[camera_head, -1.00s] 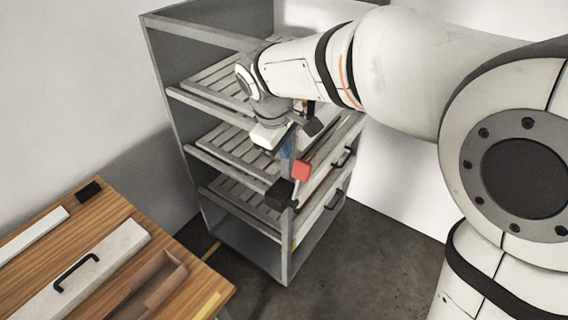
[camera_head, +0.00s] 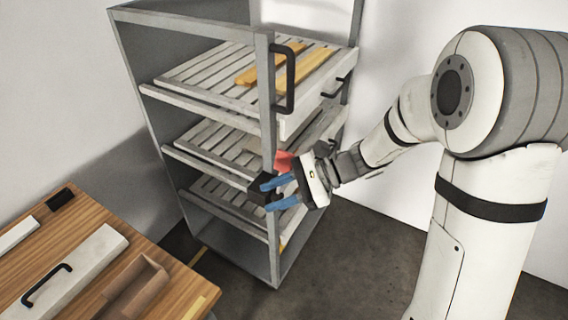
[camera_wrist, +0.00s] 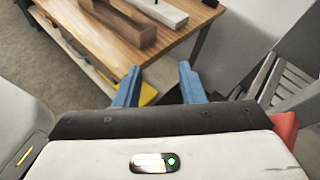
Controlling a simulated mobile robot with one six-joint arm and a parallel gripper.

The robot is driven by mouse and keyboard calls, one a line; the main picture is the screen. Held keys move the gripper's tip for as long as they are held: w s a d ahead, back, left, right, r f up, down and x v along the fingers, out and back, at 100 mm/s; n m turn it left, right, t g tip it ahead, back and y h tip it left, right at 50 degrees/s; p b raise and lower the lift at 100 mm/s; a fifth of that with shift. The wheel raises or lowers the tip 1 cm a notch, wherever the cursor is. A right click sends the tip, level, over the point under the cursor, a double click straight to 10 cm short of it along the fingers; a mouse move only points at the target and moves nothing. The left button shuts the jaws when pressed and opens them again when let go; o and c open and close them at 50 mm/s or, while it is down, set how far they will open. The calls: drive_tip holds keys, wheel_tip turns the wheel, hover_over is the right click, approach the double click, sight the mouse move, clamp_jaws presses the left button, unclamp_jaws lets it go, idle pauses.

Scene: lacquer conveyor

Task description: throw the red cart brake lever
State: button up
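The red brake lever handle (camera_head: 283,161) shows at the front post of the grey cart (camera_head: 274,225), with its black mount (camera_head: 260,187) to the left of it. My gripper (camera_head: 266,193) is at the same post, its two blue fingers apart and pointing left, just below and in front of the red handle. The fingers hide part of the lever and mount. In the wrist view my fingers (camera_wrist: 158,84) are spread with nothing between them, and a red part (camera_wrist: 285,128) shows at the right, beside the gripper body.
The cart has slatted shelves, with yellow pieces (camera_head: 287,67) on the top one and a black handle (camera_head: 285,78) on its front post. A wooden table (camera_head: 165,278) with a white drawer-like block and brown tray stands at left. Dark floor (camera_head: 350,260) lies open at right.

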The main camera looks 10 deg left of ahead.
sight(286, 159)
drive_tip(key=w+d+f+m+t+y+b, duration=0.1)
drive_tip(key=w+d+m+t+y, duration=0.45)
drive_tip(key=w+m+t, duration=0.7)
drive_tip(key=shift+m+g+h, duration=0.65)
drive_tip(key=shift+m+g, duration=0.2)
drive_tip(key=shift+m, duration=0.1)
drive_tip(key=a, duration=0.6)
drive_tip(key=shift+p, duration=0.3)
clamp_jaws()
